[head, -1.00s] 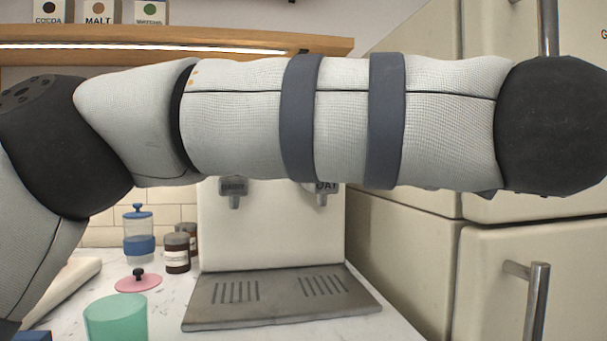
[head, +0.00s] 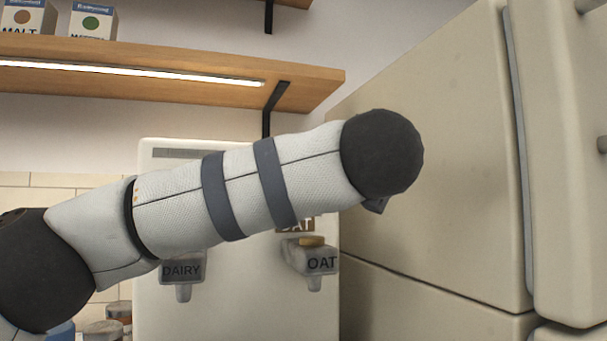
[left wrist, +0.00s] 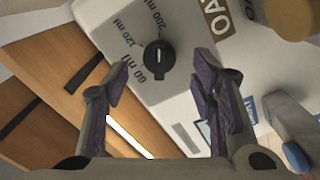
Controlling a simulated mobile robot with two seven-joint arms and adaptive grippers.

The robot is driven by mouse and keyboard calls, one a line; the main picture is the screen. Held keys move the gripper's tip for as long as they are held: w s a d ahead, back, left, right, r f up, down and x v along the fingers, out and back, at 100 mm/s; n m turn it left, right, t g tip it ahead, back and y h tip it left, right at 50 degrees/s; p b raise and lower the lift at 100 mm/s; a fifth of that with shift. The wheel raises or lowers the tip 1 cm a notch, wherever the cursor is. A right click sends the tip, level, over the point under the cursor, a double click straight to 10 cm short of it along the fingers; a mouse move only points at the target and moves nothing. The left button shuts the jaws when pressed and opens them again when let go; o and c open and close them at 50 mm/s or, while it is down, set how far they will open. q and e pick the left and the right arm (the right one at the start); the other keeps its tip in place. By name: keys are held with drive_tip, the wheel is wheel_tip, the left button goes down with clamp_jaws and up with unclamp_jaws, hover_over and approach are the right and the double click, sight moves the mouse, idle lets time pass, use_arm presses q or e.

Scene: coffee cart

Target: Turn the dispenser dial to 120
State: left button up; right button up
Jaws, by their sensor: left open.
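The dispenser (head: 235,300) is a cream box with a DAIRY tap (head: 183,275) and an OAT tap (head: 312,262). In the left wrist view its dial (left wrist: 158,61) is a small black round knob with a light mark, on a grey face with 60 ml, 120 ml and 200 ml printed around it. I cannot surely read which label the mark faces. My left gripper (left wrist: 160,78) is open, with one finger on each side of the dial in the picture. Contact is not clear. In the head view my left arm hides the dial and the gripper. My right gripper is not in view.
A wooden shelf (head: 150,66) with cartons is above the dispenser at left. A cream fridge (head: 430,170) stands close at right. Jars (head: 103,330) are at the lower left. The OAT sign (left wrist: 217,18) is near the dial in the wrist view.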

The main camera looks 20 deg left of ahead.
use_arm(q)
drive_tip(key=shift+x, duration=1.4)
drive_tip(key=c, duration=1.2)
drive_tip(key=shift+o, duration=0.2)
drive_tip(key=n+p, duration=0.6)
drive_tip(key=p, duration=0.1)
drive_tip(key=shift+r+p, duration=0.1)
drive_tip(key=shift+p, duration=0.3)
drive_tip(key=n, duration=0.5)
drive_tip(key=shift+n, duration=0.4)
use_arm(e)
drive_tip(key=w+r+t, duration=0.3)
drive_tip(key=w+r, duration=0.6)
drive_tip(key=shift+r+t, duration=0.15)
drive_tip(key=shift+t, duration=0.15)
use_arm(q)
drive_tip(key=o, duration=1.2)
drive_tip(key=shift+c, duration=0.2)
